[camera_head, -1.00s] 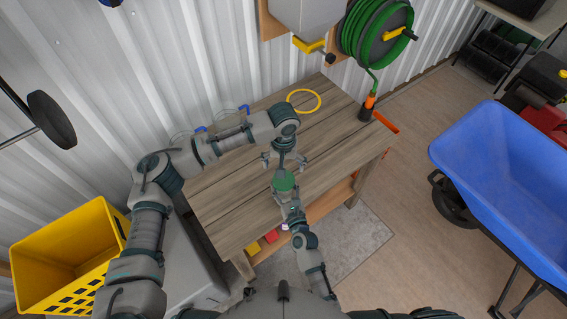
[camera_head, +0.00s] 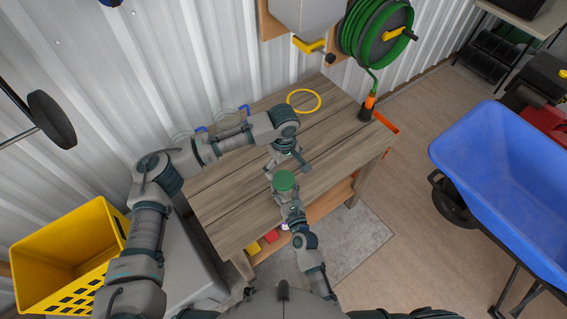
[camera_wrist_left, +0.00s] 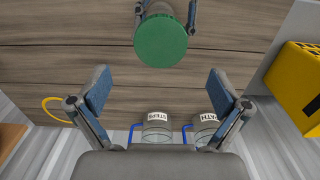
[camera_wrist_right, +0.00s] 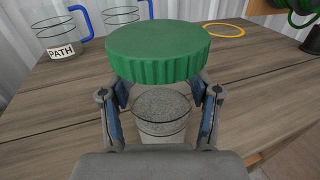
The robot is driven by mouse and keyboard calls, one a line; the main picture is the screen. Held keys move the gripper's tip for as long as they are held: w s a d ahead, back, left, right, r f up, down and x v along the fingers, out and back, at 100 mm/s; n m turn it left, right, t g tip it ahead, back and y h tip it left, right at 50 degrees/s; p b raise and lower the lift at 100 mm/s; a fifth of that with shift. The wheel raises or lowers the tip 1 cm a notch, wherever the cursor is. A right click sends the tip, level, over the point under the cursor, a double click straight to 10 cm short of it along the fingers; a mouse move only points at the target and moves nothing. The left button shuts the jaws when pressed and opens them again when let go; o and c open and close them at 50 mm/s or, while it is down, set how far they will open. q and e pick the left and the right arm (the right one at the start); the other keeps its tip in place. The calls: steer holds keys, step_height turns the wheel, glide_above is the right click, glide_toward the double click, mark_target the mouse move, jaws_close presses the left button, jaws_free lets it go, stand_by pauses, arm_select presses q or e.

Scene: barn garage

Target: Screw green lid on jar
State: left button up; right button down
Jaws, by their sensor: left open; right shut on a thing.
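The round green lid (camera_head: 284,181) sits on top of the clear jar (camera_wrist_right: 160,118), which holds grey grainy contents. How tightly it sits I cannot tell. My right gripper (camera_wrist_right: 160,100) is shut on the jar below the lid, near the table's front edge. My left gripper (camera_head: 288,169) is open and empty just beyond the lid, apart from it. In the left wrist view the lid (camera_wrist_left: 161,38) lies ahead of the spread fingers (camera_wrist_left: 158,88), its flat top facing the camera. Much of the jar is hidden under the lid in the head view.
Two glass mugs with blue handles, one labelled PATH (camera_wrist_right: 60,40), stand at the table's back left. A yellow ring (camera_head: 304,100) lies at the back. The wooden table (camera_head: 225,205) is otherwise mostly clear. A yellow crate (camera_head: 75,255) is left, a blue wheelbarrow (camera_head: 500,160) right.

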mark_target(283, 179)
arm_select(q)
step_height(283, 179, down, 7)
stand_by(0.4)
steer(key=c, duration=1.2)
